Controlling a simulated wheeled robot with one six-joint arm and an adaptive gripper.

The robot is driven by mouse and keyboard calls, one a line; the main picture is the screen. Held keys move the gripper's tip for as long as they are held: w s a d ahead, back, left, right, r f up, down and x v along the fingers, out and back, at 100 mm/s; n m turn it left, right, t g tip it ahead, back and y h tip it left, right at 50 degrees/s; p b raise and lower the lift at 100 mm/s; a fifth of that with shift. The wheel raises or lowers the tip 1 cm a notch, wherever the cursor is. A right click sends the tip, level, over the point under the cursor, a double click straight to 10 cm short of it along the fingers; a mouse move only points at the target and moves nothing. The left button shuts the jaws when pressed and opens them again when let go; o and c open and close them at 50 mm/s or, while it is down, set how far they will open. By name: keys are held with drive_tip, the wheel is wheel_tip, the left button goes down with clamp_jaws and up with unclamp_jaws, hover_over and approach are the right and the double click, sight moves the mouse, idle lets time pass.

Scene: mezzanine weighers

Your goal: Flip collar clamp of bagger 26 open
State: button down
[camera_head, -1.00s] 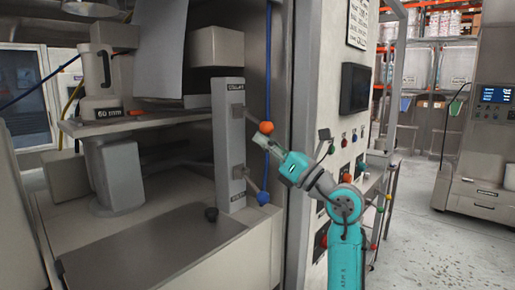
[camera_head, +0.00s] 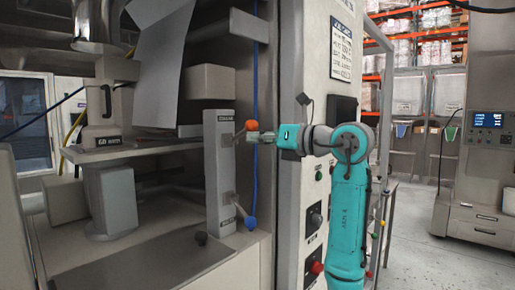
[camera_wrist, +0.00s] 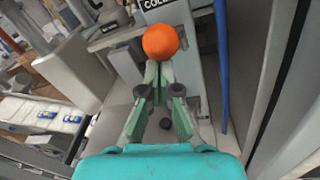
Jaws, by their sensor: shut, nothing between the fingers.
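The collar clamp shows as a lever ending in an orange ball knob (camera_head: 253,125) at the top of an upright grey post (camera_head: 219,175) labelled COLLAR. The lever sticks out to the right, roughly level. My gripper (camera_head: 256,136) is shut and empty, with its fingertips right at the knob's underside. In the wrist view the orange knob (camera_wrist: 160,42) sits just beyond the closed fingertips (camera_wrist: 160,74); I cannot tell if they touch. No bagger number 26 is readable.
A second lever with a blue knob (camera_head: 250,222) hangs lower on the post. A blue hose (camera_head: 255,70) runs close behind the orange knob. The panel column (camera_head: 313,180) with buttons stands to the right.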

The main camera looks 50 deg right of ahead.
drive_tip(key=shift+w+r, duration=0.15)
drive_tip(key=shift+r, duration=0.95)
drive_tip(key=shift+w, duration=0.1)
drive_tip(key=shift+s+d+f, duration=0.1)
drive_tip(key=shift+s, duration=0.25)
drive_tip(key=s+d, duration=0.1)
drive_tip(key=s, duration=1)
drive_tip(key=shift+d+f, duration=0.25)
drive_tip(key=shift+f, duration=0.15)
